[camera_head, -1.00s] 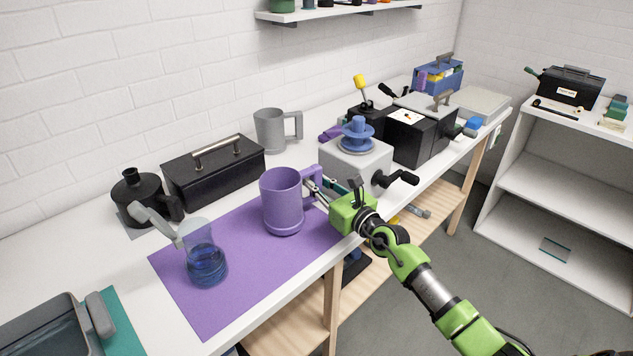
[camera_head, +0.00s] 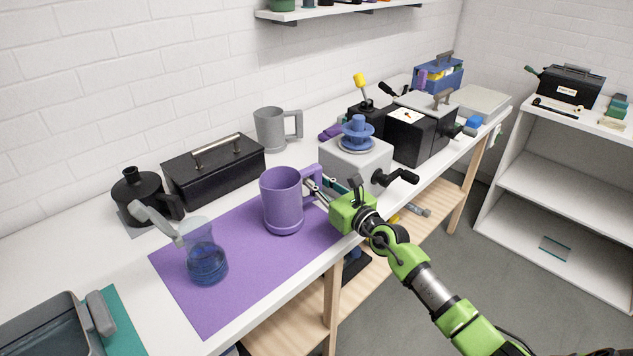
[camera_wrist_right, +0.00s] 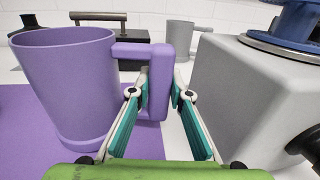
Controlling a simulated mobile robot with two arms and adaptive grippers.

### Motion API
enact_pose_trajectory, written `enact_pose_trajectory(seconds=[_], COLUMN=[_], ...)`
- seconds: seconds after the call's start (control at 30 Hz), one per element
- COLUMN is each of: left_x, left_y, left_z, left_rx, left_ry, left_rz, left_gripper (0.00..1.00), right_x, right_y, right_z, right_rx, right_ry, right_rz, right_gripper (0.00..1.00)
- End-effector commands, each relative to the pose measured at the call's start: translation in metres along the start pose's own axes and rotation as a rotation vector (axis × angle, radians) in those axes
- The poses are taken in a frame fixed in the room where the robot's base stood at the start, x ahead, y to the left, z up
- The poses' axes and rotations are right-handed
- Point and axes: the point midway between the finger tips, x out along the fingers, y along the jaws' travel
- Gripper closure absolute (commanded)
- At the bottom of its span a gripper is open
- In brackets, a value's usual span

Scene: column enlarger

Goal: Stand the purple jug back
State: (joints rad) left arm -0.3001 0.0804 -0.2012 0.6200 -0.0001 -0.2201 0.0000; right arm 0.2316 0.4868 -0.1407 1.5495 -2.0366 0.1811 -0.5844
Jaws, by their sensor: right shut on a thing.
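The purple jug (camera_head: 283,202) stands upright on the purple mat (camera_head: 225,306), near the mat's back right part. It also shows in the right wrist view (camera_wrist_right: 68,85), with its handle (camera_wrist_right: 152,82) pointing right. My right gripper (camera_head: 317,187) comes in from the right and is shut on the jug's handle. In the right wrist view its two fingers (camera_wrist_right: 160,98) lie either side of the handle's lower part. The far fingertip contact is partly hidden in the head view. My left gripper is not in view.
A beaker with blue liquid (camera_head: 207,262) stands on the mat's left. A grey machine with a blue knob (camera_head: 350,160) is close right of the jug. A black toolbox (camera_head: 213,177), black bottle (camera_head: 140,193) and grey jug (camera_head: 270,130) stand behind. The bench's front edge is close.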

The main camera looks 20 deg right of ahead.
Motion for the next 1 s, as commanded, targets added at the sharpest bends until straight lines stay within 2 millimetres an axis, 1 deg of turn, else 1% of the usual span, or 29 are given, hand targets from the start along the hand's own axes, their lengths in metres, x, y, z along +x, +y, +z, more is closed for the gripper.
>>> enact_pose_trajectory(seconds=[1.0], left_x=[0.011], left_y=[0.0], left_z=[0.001], left_rx=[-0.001], left_ry=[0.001], left_rz=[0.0], left_gripper=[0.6], right_x=[0.0], right_y=[0.0], right_z=[-0.011], right_rx=[0.001], right_ry=[-0.003], right_rz=[-0.001], right_gripper=[1.0])
